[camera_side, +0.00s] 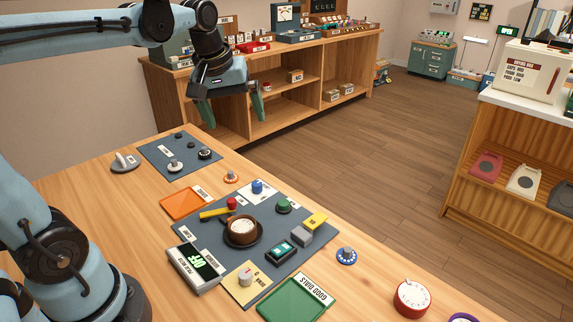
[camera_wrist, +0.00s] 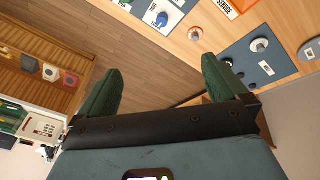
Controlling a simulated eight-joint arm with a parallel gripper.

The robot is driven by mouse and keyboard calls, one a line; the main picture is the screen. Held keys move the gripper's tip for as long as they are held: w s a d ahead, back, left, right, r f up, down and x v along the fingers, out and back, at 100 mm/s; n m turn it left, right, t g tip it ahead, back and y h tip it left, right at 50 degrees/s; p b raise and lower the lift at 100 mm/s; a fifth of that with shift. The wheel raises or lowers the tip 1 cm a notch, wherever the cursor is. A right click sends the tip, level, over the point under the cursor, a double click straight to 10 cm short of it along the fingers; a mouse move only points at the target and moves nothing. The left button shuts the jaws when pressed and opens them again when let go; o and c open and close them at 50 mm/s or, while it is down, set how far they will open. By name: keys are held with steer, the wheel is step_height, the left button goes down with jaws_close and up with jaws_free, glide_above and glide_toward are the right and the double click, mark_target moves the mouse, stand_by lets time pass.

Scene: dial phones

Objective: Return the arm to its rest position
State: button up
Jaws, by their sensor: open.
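My gripper (camera_side: 231,108) is raised above the far edge of the wooden table (camera_side: 345,294) in the side view. Its two green fingers point down and stand wide apart, with nothing between them. In the wrist view my gripper (camera_wrist: 160,85) also shows open and empty, with bare floor behind the gap. My blue-grey arm reaches in from the left, high over the table. No part of the gripper touches anything on the table.
A grey mat (camera_side: 215,265) holds a brown dial (camera_side: 242,230), a display box (camera_side: 196,267) and buttons. A smaller mat (camera_side: 180,155) lies farther back. A green tray (camera_side: 296,301) and red dial (camera_side: 412,298) are near the front. Wooden shelves (camera_side: 290,85) stand behind; open floor lies right.

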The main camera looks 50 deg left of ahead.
steer(key=w+a+r+n+g, duration=0.2)
steer(key=w+a+n+g, duration=0.15)
steer(key=a+n, duration=0.65)
step_height(320, 180, down, 10)
steer(key=m, duration=0.1)
steer(key=shift+w+a+h, duration=0.35)
steer(key=shift+w+h, duration=0.05)
stand_by(0.3)
